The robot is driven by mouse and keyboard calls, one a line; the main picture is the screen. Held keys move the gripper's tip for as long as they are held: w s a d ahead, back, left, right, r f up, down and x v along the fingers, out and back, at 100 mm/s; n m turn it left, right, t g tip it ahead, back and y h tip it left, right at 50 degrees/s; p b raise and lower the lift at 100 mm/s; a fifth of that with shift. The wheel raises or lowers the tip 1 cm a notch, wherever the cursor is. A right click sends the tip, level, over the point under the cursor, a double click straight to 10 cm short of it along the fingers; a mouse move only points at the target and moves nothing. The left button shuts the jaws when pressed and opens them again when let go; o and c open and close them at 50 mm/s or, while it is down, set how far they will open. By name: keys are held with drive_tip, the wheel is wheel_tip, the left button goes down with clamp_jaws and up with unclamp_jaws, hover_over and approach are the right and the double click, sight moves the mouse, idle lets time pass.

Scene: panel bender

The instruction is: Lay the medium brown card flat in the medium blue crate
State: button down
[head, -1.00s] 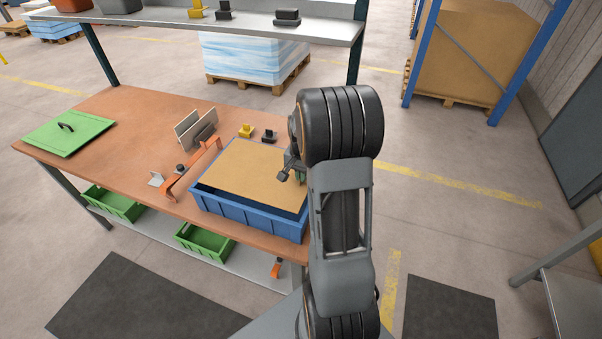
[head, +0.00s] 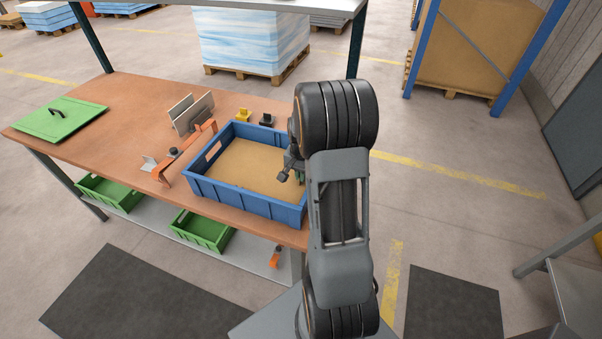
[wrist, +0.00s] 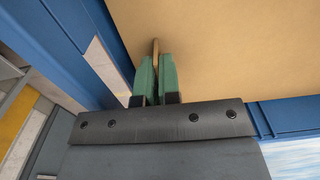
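The medium brown card (head: 248,166) lies inside the medium blue crate (head: 245,202), below its rim, and looks about level. Its right end is hidden behind my arm in the head view. My gripper (head: 297,174) is at the crate's right side. In the wrist view, the green finger pads of my gripper (wrist: 157,62) are close together with a thin brown strip between them, which looks like part of the card (wrist: 235,45). The blue crate wall (wrist: 112,40) runs beside the fingers. I cannot tell whether the card touches the crate floor all over.
An orange clamp bar (head: 190,152) and upright grey plates (head: 190,112) stand left of the crate. Yellow (head: 243,114) and black (head: 266,119) small parts sit behind it. A green lid (head: 60,120) lies at the table's far left. Green bins are on the lower shelf.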

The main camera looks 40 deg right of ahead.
drive_tip(key=shift+f, duration=0.45)
drive_tip(key=shift+s+a+f+b, duration=0.1)
drive_tip(key=shift+s+f+b, duration=0.1)
drive_tip(key=shift+f+b, duration=0.2)
idle(0.3)
drive_tip(key=c, duration=1.2)
unclamp_jaws()
drive_tip(key=shift+c, duration=0.2)
drive_tip(key=shift+r, duration=0.35)
wheel_tip(320, 180, up, 14)
drive_tip(key=shift+b, duration=0.35)
